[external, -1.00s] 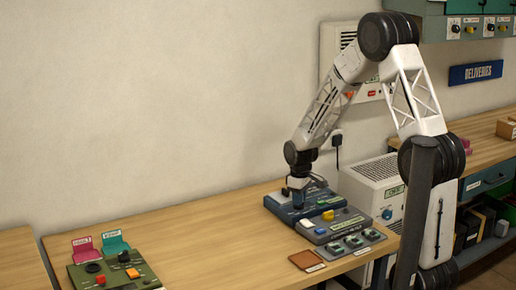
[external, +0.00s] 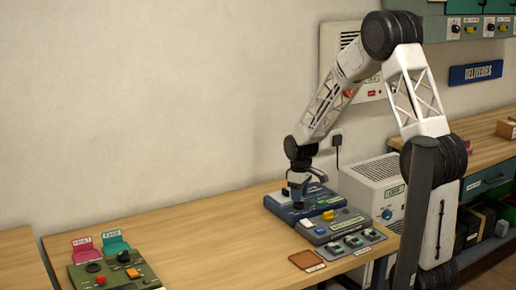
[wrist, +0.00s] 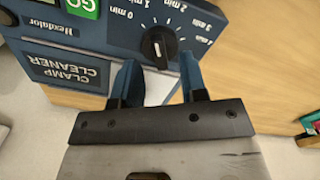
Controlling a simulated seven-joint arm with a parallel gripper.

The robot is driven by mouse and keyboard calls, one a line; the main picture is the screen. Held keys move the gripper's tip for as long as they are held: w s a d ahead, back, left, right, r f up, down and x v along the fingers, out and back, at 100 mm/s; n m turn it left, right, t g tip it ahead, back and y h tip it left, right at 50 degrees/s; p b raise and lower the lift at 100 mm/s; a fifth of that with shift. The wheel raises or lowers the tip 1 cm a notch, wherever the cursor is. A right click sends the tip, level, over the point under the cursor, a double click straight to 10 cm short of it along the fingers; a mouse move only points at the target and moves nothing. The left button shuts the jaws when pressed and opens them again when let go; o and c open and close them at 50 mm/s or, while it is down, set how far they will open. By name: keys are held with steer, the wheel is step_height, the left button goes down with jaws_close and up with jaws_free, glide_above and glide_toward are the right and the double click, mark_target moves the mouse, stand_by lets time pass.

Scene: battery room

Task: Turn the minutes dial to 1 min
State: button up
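The minutes dial (wrist: 159,46) is a round black knob with a white pointer mark, on the blue Clamp Cleaner box (wrist: 100,50). Minute labels, upside down in the wrist view, run round its far side from 0 min. I cannot tell for sure which label the pointer meets. My gripper (wrist: 160,68) is open, with its two blue fingers apart and nothing between them that I can see gripped. The dial shows just beyond the gap between the fingertips. In the external view my gripper (external: 299,200) is over the blue box (external: 277,207) and hides the dial.
A grey box with a yellow knob (external: 328,215) and a panel of green knobs (external: 352,241) stand just in front. A brown pad (external: 306,260) lies beside them. The middle of the table is clear.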

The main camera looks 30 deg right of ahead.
steer(key=shift+r, duration=2.9)
steer(key=shift+s+r, duration=0.3)
steer(key=shift+r, duration=0.15)
steer(key=s+a+r+m+t, duration=0.1)
steer(key=s+r, duration=0.4)
steer(key=s, duration=0.6)
steer(key=s+a+r+m, duration=0.1)
steer(key=s+r+m, duration=0.2)
steer(key=s, duration=0.9)
steer(key=s+r+m+t, duration=0.1)
steer(key=s+r+m, duration=0.1)
steer(key=s+r, duration=0.6)
steer(key=s, duration=0.4)
steer(key=shift+s+a+r+t, duration=0.15)
steer(key=shift+a+r+t, duration=0.15)
steer(key=shift+a+r, duration=0.1)
steer(key=shift+o, duration=0.4)
